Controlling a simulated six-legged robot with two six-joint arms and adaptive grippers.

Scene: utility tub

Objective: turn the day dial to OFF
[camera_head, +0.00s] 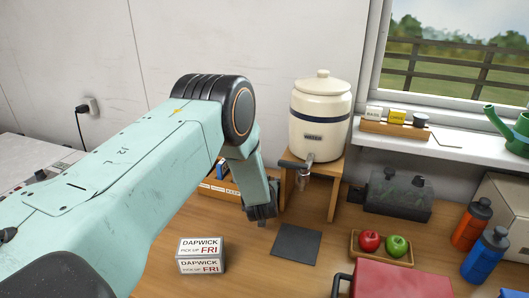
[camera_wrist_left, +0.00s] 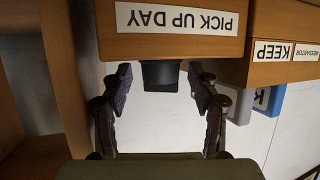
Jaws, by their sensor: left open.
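In the left wrist view, a wooden block (camera_wrist_left: 180,45) carries an upside-down label reading PICK UP DAY (camera_wrist_left: 178,19). A dark knob-like piece (camera_wrist_left: 160,77), perhaps the day dial, sits against the block's edge. My left gripper (camera_wrist_left: 160,90) is open, its fingers on either side of this piece. I cannot tell whether either finger touches it. No dial marking or pointer shows. In the head view my left gripper (camera_head: 262,214) hangs over the table beside a labelled wooden holder (camera_head: 231,194), partly hidden by my arm. My right gripper is not in view.
A water crock (camera_head: 319,118) on a wooden stand (camera_head: 329,172) is right of my gripper. A dark square mat (camera_head: 296,245) and a DAPWICK PICK UP FRI box (camera_head: 201,256) lie nearer. A second block labelled KEEP (camera_wrist_left: 270,74) adjoins the first. Apples (camera_head: 382,243) and bottles stand farther right.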

